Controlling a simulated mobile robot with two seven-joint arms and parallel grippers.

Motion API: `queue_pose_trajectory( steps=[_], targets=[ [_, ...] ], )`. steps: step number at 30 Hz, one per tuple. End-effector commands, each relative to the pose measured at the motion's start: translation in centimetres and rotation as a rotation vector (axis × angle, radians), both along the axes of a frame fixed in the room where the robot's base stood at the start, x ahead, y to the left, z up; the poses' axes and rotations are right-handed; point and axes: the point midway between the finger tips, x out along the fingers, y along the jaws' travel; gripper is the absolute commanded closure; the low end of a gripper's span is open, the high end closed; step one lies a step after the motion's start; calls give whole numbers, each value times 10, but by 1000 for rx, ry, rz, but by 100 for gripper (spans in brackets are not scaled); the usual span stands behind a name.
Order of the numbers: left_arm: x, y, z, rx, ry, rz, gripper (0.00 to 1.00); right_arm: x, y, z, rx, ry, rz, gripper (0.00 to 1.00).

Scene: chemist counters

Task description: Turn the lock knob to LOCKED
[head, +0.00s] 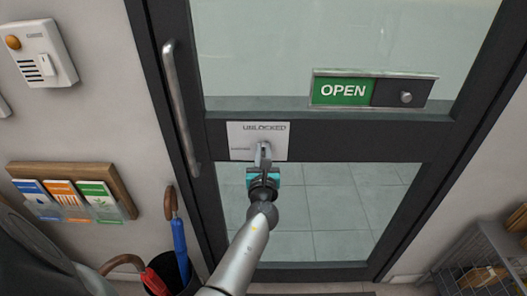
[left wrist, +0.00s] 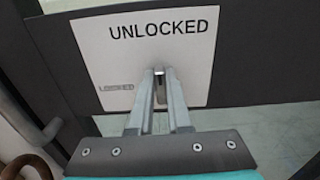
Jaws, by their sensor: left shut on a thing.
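The lock plate (head: 241,137) is a pale square on the dark middle rail of the glass door. It reads UNLOCKED at the top and LOCKED, fainter, at the left; it also fills the upper left wrist view (left wrist: 95,50). The lock knob (left wrist: 159,72) is a small grey piece at the plate's centre, upright under the word UNLOCKED and mostly hidden by my fingers. My left gripper (head: 263,152) is shut on the knob; its fingers also show in the left wrist view (left wrist: 160,100). My right gripper is not in view.
A vertical door handle (head: 181,108) stands left of the plate. A green OPEN sign (head: 345,91) with a slider is at upper right. Umbrellas (head: 179,235) stand in a bin at lower left, near my left arm. A wire rack (head: 480,265) is at lower right.

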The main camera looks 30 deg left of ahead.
Motion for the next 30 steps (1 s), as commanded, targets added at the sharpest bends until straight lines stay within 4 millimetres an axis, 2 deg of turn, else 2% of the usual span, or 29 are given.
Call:
queue_pose_trajectory(
  steps=[11, 30],
  targets=[
    [-1, 2, -1, -171, -109, -1, 100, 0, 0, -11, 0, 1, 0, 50],
    [-4, 8, -5, -687, -427, -1, 100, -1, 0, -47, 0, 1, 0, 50]
  ],
)
